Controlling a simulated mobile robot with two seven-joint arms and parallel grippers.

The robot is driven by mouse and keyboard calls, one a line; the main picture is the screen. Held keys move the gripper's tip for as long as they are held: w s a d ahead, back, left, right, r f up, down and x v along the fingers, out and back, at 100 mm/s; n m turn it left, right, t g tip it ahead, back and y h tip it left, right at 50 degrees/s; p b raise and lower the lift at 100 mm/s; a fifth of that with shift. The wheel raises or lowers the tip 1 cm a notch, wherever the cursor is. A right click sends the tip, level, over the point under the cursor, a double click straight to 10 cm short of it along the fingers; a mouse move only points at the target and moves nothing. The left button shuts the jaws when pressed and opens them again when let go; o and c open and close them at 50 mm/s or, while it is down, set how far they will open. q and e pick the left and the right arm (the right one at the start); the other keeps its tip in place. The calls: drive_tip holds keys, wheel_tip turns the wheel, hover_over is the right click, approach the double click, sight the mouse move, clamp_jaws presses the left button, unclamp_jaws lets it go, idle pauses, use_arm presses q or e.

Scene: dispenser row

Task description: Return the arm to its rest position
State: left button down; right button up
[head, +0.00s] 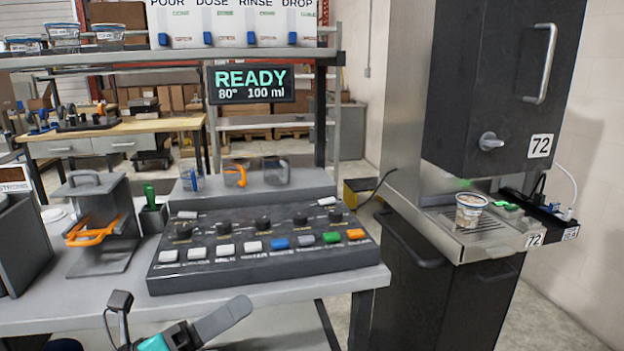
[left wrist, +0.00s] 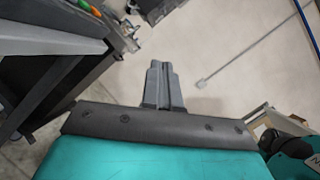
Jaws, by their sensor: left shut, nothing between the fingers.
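My left gripper (head: 236,309) comes in at the bottom of the head view, in front of the table's front edge and below the button panel. In the left wrist view its two grey fingers (left wrist: 160,85) are together with nothing between them. They point out over bare floor, clear of the table. My right gripper is not in view.
The grey table (head: 330,283) carries a button panel (head: 262,252) and a press with an orange handle (head: 95,231). A tall dispenser (head: 480,100) stands at right, a cup (head: 469,212) on its drip tray. A screen (head: 251,84) reads READY.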

use_arm(q)
drive_tip(key=s+a+f+n+t+y+p, duration=0.1)
drive_tip(key=a+f+n+t+y, duration=0.15)
drive_tip(key=f+n+y, duration=0.75)
drive_tip(key=s+a+f+n+t+y+p, duration=0.15)
drive_tip(key=a+f+n, duration=0.3)
drive_tip(key=n, duration=1.05)
drive_tip(key=s+f+n+g+y, duration=0.3)
drive_tip(key=s+f+n, duration=0.6)
drive_tip(key=f, duration=0.4)
drive_tip(key=shift+s+f+n+g+y, duration=0.15)
drive_tip(key=shift+s+n+g+y, duration=0.2)
drive_tip(key=shift+n+g, duration=0.55)
